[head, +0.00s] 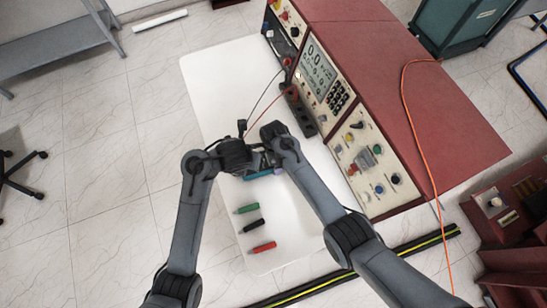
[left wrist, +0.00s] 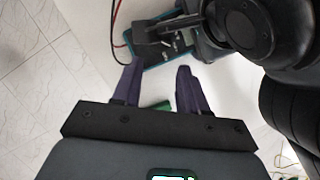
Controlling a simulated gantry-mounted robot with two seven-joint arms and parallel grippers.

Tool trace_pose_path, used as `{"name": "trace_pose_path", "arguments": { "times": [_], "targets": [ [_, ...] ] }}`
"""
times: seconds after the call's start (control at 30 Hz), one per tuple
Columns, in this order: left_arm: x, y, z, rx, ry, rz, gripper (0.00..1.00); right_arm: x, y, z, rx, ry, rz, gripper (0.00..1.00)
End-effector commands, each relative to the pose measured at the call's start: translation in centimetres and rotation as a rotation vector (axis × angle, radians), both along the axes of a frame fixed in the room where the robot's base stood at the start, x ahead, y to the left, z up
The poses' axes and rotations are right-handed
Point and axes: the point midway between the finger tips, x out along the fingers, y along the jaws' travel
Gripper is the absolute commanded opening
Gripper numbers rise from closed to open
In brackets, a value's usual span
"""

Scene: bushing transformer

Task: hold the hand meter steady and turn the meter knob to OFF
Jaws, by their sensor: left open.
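The hand meter (head: 262,172) lies on the white table, mostly hidden under my two grippers in the head view. In the left wrist view it shows as a teal-edged case with a dark face (left wrist: 148,50). My left gripper (left wrist: 161,68) is open; its two purple fingers are apart, their tips just short of the meter's near edge, with nothing seen held. It also shows in the head view (head: 250,163). My right gripper (head: 270,150) is over the meter, and its dark finger (left wrist: 180,28) reaches across the face. The knob and its setting cannot be made out.
Green (head: 246,208), black (head: 252,226) and red (head: 262,248) pieces lie on the white table (head: 215,85). A red instrument console (head: 400,90) stands along its right side. Thin red and black leads (head: 262,100) run between console and meter area.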

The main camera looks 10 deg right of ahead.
Motion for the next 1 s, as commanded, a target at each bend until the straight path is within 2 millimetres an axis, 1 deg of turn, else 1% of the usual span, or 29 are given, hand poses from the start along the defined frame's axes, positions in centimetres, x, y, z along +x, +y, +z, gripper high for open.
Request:
{"name": "trace_pose_path", "arguments": {
  "times": [0.03, 0.07, 0.1, 0.23, 0.27, 0.43, 0.6, 0.7, 0.77, 0.83, 1.0],
  "targets": [
    [0.0, 0.0, 0.0, 0.000, 0.000, 0.000, 0.43, 0.0, 0.0, 0.0, 0.000, 0.000, 0.000, 0.56],
    [0.0, 0.0, 0.0, 0.000, 0.000, 0.000, 0.43, 0.0, 0.0, 0.0, 0.000, 0.000, 0.000, 0.51],
    [0.0, 0.0, 0.0, 0.000, 0.000, 0.000, 0.46, 0.0, 0.0, 0.0, 0.000, 0.000, 0.000, 0.48],
    [0.2, 0.1, 0.2, 0.000, -0.010, 0.001, 0.66, 0.0, 0.0, 0.0, 0.000, 0.000, 0.000, 0.48],
    [0.4, 0.1, 0.3, 0.000, -0.016, 0.001, 0.68, 0.0, 0.0, 0.0, 0.000, 0.001, 0.000, 0.48],
    [1.8, 0.6, 1.7, -0.003, -0.093, 0.004, 0.68, 0.0, 0.0, 0.0, 0.000, 0.001, 0.000, 0.48],
    [3.8, 1.1, 4.0, -0.027, -0.226, -0.007, 0.68, 0.0, 0.0, 0.0, 0.000, 0.001, 0.000, 0.48],
    [4.3, 1.3, 4.9, -0.049, -0.303, -0.032, 0.68, 0.0, 0.0, 0.0, 0.000, 0.001, 0.000, 0.48],
    [4.1, 1.3, 5.0, -0.066, -0.339, -0.053, 0.68, 0.0, 0.0, 0.0, 0.000, 0.000, 0.000, 0.48],
    [3.4, 1.3, 4.7, -0.083, -0.370, -0.083, 0.68, 0.0, 0.0, 0.0, 0.000, 0.000, 0.000, 0.48],
    [0.4, 1.9, 2.5, -0.123, -0.400, -0.156, 0.68, 0.0, 0.0, 0.0, 0.000, 0.000, 0.000, 0.48]
  ]
}}
